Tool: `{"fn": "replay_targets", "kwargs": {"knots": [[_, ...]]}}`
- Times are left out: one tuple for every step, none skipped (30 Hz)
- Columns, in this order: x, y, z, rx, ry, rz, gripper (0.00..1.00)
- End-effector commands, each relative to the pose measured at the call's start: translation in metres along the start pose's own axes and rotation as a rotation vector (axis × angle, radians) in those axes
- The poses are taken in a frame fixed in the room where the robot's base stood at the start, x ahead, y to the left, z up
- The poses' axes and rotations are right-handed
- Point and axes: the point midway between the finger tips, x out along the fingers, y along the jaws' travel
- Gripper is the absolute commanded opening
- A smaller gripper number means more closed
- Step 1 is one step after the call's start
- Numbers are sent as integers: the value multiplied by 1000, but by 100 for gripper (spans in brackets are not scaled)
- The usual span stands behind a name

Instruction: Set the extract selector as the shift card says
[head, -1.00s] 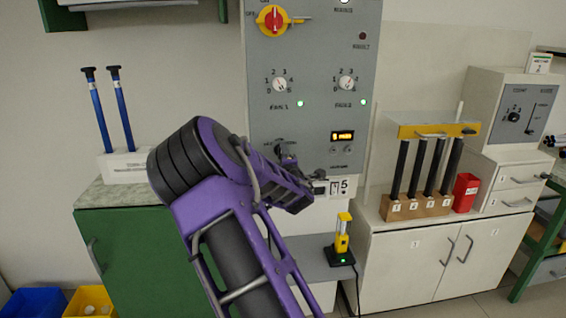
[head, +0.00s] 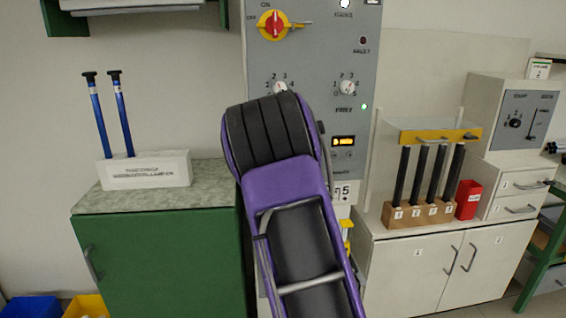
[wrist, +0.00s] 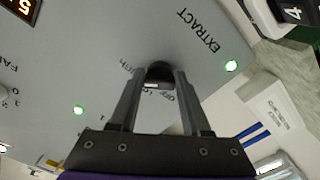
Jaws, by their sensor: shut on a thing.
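In the wrist view the extract selector (wrist: 158,70) is a black knob on the grey panel, beside the printed word EXTRACT. Marks round it include OFF; the others are partly covered or hard to read. My gripper (wrist: 164,80) has its two fingers on either side of the knob, shut on it. A pale mark shows on the knob between the fingers, but I cannot tell its exact setting. In the head view my arm hides the selector and gripper. A small white card (head: 540,68) stands on the right cabinet; its text is too small to read.
The grey panel (head: 310,60) carries a red and yellow main switch (head: 272,24), a fan dial (head: 347,87) and an orange display (head: 343,141).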

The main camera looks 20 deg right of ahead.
Motion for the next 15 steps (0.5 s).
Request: {"fn": "replay_targets", "kwargs": {"knots": [[0,0,0,23,0,1,0],[0,0,0,37,0,1,0],[0,0,0,52,0,1,0],[0,0,0,62,0,1,0],[0,0,0,72,0,1,0],[0,0,0,84,-1,0,0],[0,0,0,90,-1,0,0],[0,0,0,96,-1,0,0],[0,0,0,103,-1,0,0],[0,0,0,107,-1,0,0],[0,-1,0,111,-1,0,0],[0,-1,0,115,-1,0,0],[0,-1,0,117,-1,0,0],[0,-1,0,119,-1,0,0],[0,-1,0,120,-1,-1,0]]}}
